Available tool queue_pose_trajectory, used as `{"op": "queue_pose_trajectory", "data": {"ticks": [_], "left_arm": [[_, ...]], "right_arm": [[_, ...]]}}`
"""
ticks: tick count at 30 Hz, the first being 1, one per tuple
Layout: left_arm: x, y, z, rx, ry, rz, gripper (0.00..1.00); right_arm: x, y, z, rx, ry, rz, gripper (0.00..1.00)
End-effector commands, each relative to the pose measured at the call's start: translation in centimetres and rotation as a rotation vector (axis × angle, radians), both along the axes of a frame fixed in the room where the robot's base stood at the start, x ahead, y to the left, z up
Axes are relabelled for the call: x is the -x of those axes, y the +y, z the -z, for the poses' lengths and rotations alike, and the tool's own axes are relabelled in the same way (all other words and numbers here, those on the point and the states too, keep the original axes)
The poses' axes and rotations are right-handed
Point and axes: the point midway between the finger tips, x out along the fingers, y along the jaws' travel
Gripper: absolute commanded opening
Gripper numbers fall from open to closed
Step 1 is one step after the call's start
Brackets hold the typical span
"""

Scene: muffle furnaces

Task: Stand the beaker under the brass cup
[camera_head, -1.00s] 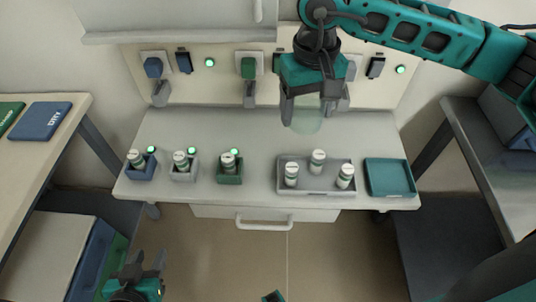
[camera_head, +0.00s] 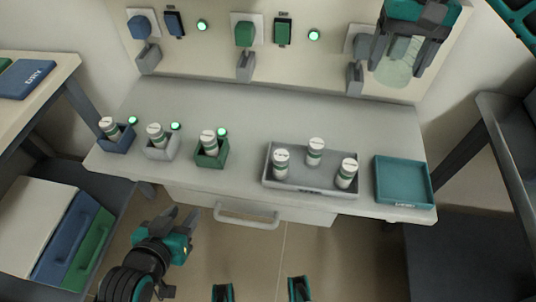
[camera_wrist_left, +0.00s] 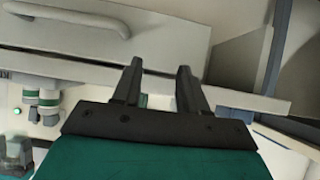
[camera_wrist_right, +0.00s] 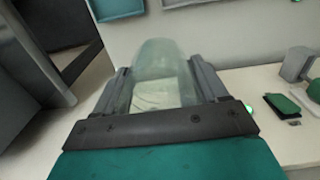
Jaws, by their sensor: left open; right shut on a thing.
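The beaker (camera_head: 397,68) is a clear, pale greenish glass. My right gripper (camera_head: 400,45) is shut on it and holds it in the air near the back wall panel, at the upper right of the head view. The right wrist view also shows the beaker (camera_wrist_right: 160,72) between the fingers. My left gripper (camera_head: 181,214) is open and empty, low in front of the bench's front edge; its fingers stand apart in the left wrist view (camera_wrist_left: 159,72). I cannot make out any brass-coloured cup. The right wall fitting (camera_head: 357,62) is partly hidden behind my right gripper.
A blue (camera_head: 139,27) and a green wall fitting (camera_head: 244,34) have grey pieces below. Small blue, grey and green holders (camera_head: 211,160) each carry a vial. A grey tray (camera_head: 310,188) holds three vials; a teal tray (camera_head: 404,180) is empty. The bench middle (camera_head: 260,110) is clear.

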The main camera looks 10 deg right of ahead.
Motion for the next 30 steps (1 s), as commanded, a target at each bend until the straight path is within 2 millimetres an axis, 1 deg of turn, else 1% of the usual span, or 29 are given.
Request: {"op": "queue_pose_trajectory", "data": {"ticks": [5, 8, 11, 21, 25, 27, 30], "left_arm": [[-0.1, -0.1, 0.0, 0.002, -0.001, 0.0, 0.43], [-0.1, -0.1, 0.3, 0.002, -0.001, 0.0, 0.43], [-0.1, 0.0, 0.9, 0.002, -0.002, 0.0, 0.43], [-0.1, 0.0, 2.3, 0.002, -0.002, 0.0, 0.43], [-0.1, 0.0, 2.7, 0.001, -0.002, -0.001, 0.43], [-0.1, 0.0, 2.8, 0.001, -0.002, -0.001, 0.43], [-0.1, 0.0, 2.8, 0.001, -0.002, -0.001, 0.43]], "right_arm": [[0.0, -0.2, 0.0, -0.001, 0.002, 0.009, 0.41], [0.0, -0.2, 0.9, -0.001, 0.003, 0.008, 0.41], [0.1, -0.2, 3.2, -0.001, 0.006, 0.008, 0.41], [0.1, -0.2, 12.2, -0.001, 0.006, 0.008, 0.41], [0.0, -0.2, 14.5, -0.002, 0.003, 0.007, 0.41], [0.0, -0.2, 15.3, -0.002, 0.003, 0.007, 0.41], [0.0, -0.2, 15.7, -0.001, 0.001, 0.007, 0.41]]}}
